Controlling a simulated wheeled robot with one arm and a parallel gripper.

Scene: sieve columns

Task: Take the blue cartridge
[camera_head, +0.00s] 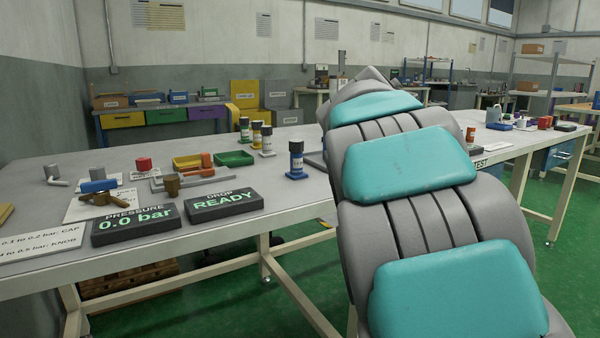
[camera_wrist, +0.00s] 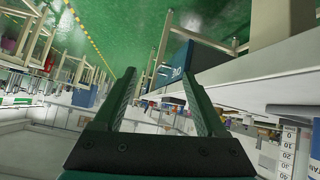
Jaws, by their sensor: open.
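The blue cartridge (camera_head: 296,160) stands upright on the grey table in the head view, just left of my arm. It has a dark cap, a blue body with a pale band, and a blue base. My gripper (camera_wrist: 160,76) shows in the wrist view with its two green-and-black fingers apart and nothing between them. The cartridge cannot be made out in the wrist view. In the head view the gripper is hidden behind or beyond my turquoise-padded arm, so its distance from the cartridge is unclear.
Other cartridges with white (camera_head: 267,141), yellow (camera_head: 256,134) and green (camera_head: 244,130) bodies stand close behind the blue one. Two dark displays, "PRESSURE 0.0 bar" (camera_head: 137,225) and "DROP READY" (camera_head: 224,206), lie left of it. Yellow and green trays (camera_head: 234,158) sit nearby.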

